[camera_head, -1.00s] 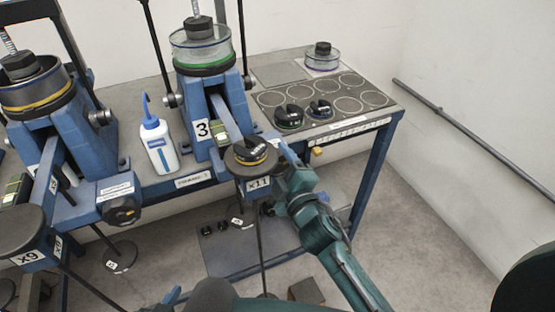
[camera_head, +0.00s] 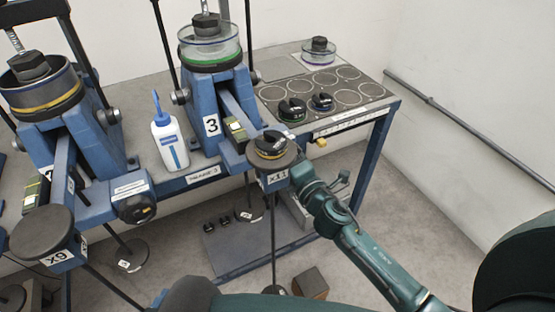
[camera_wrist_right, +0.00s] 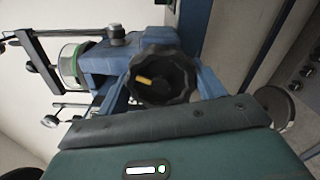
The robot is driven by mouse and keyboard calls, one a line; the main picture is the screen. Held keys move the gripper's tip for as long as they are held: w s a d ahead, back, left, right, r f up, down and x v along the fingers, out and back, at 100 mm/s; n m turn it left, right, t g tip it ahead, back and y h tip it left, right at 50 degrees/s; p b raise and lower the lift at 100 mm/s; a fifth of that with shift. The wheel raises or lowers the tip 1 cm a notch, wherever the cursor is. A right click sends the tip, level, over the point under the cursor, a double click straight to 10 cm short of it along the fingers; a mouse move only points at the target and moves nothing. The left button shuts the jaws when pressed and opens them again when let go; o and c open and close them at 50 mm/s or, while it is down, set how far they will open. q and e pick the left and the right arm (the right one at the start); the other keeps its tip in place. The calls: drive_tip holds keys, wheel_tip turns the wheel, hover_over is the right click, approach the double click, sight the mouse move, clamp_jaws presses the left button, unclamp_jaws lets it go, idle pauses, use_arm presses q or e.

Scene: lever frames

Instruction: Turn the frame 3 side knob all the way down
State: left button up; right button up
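Frame 3 (camera_head: 212,125) is a blue lever frame on the bench, labelled 3, with a glass cell on top. Its beam runs to a round pan marked x11 (camera_head: 272,160), which bears a black disc weight (camera_head: 270,145). In the right wrist view a black lobed side knob (camera_wrist_right: 165,78) with a yellow mark faces the camera on a blue frame. In the head view this knob is hidden behind the pan and my right arm. My right gripper (camera_head: 302,174) is just right of the pan, close to the knob; its fingers are hidden in both views. My left gripper is out of view.
Frame 2 stands to the left with its own black knob (camera_head: 136,208) and the x9 pan (camera_head: 42,232). A white bottle (camera_head: 170,142) stands between the frames. Weights (camera_head: 292,110) lie on the bench's right end. The floor right of the bench is clear.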

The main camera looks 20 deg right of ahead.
drive_tip(key=shift+o, duration=1.4)
drive_tip(key=shift+w+d+f, duration=0.1)
drive_tip(key=shift+d, duration=0.15)
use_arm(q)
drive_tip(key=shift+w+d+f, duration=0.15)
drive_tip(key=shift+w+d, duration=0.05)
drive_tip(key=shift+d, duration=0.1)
use_arm(e)
drive_tip(key=s+d, duration=0.1)
drive_tip(key=s, duration=0.5)
